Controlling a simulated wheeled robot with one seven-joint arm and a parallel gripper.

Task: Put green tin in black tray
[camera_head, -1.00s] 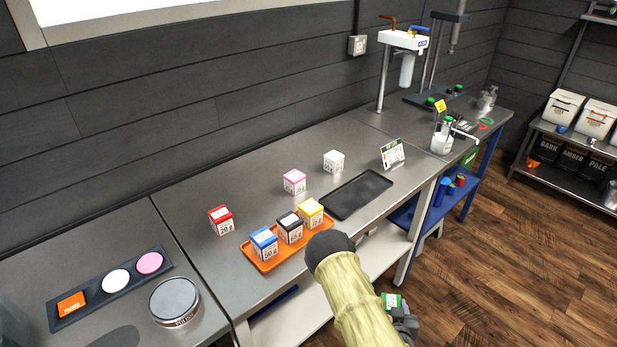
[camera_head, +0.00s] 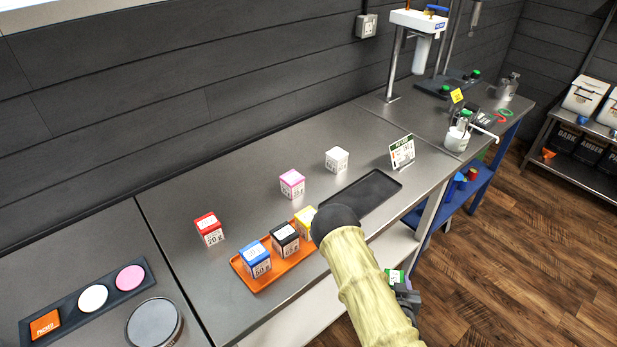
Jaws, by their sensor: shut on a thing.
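The green tin (camera_head: 396,276) shows as a small green and white patch beside my arm, at the lower middle of the view. My gripper (camera_head: 404,290) is shut on it, in front of the bench edge and over the floor side. Most of the gripper and tin is hidden behind my arm. The black tray (camera_head: 376,188) lies flat and empty on the steel bench. My arm covers its near left corner.
An orange tray (camera_head: 262,283) holds blue, black and yellow tins. Red (camera_head: 209,229), pink (camera_head: 292,184) and white (camera_head: 337,160) tins stand loose on the bench. A small sign (camera_head: 402,152) stands just behind the black tray's right end.

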